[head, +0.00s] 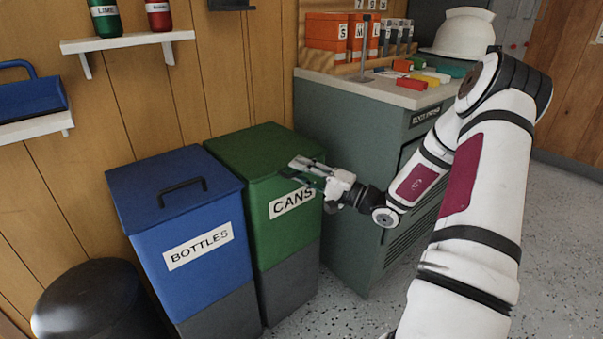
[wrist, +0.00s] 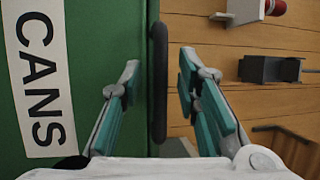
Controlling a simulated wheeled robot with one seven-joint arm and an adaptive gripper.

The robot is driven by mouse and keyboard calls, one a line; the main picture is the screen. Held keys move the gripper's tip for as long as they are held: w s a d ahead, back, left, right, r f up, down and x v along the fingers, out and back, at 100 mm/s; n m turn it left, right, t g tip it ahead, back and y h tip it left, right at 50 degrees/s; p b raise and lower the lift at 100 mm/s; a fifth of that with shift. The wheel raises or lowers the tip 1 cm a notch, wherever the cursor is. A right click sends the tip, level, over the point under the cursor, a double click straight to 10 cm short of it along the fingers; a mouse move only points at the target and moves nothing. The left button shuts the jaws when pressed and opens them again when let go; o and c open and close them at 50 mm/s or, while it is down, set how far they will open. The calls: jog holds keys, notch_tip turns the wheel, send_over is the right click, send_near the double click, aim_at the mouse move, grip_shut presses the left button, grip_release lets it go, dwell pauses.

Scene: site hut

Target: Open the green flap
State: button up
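The green flap (head: 250,146) is the lid of the green bin labelled CANS (head: 282,228). It looks closed and flat in the head view. My gripper (head: 298,170) is at its front right edge and hides that part of the lid. In the wrist view the bin's green front (wrist: 103,45) fills the left side. A black bar handle (wrist: 158,85) runs upright in the picture between my two fingers. My gripper (wrist: 157,68) is open, with a finger on each side of the bar and a visible gap to both. I cannot tell the depth between them.
A blue bin labelled BOTTLES (head: 190,215) with a closed, handled lid stands left of the green one. A grey cabinet (head: 350,165) stands close on the right. A black round bin (head: 95,300) is at lower left. A shelf (head: 125,42) hangs above.

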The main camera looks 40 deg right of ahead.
grip_shut()
